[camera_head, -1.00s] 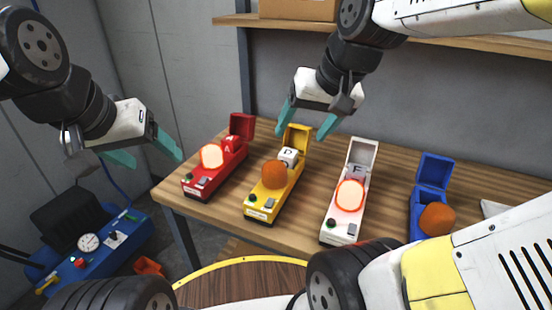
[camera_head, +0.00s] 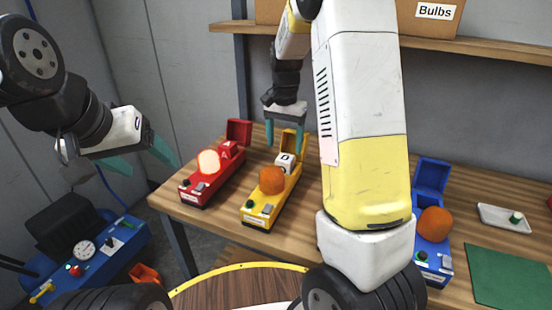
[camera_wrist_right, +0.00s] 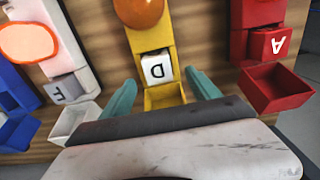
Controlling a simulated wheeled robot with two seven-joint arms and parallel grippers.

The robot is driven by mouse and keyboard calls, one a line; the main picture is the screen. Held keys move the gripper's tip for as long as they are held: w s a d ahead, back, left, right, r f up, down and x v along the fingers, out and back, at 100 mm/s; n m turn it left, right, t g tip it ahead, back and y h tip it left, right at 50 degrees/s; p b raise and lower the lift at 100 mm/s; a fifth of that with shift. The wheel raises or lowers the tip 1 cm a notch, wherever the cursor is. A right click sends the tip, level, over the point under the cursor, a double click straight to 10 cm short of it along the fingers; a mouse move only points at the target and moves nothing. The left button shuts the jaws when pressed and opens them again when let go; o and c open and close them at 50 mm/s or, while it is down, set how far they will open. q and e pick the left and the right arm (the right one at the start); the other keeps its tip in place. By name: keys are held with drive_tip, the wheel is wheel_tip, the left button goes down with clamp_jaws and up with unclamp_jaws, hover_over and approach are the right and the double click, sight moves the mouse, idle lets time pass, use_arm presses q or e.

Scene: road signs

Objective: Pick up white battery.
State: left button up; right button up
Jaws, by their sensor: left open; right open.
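The white battery (camera_head: 284,163) is a white cube marked D, seated in the yellow road sign (camera_head: 256,210) below its raised lid. It also shows in the right wrist view (camera_wrist_right: 157,70). My right gripper (camera_head: 285,145) is open and empty just above it, pointing down. In the right wrist view its two teal fingers stand on either side of the battery and the yellow lid, apart from the cube. My left gripper (camera_head: 143,160) is open and empty, off the table at the left.
A red sign (camera_head: 203,188) with a red cube marked A stands left of the yellow one. The white sign (camera_wrist_right: 87,55), with a grey F cube, is hidden behind my right arm in the head view. A blue sign (camera_head: 432,175) stands right, near a tray (camera_head: 490,216).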

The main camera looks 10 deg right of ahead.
sight(285, 158)
wheel_tip(285, 158, down, 6)
drive_tip(key=shift+s+d+f, duration=0.15)
clamp_jaws()
idle(0.4)
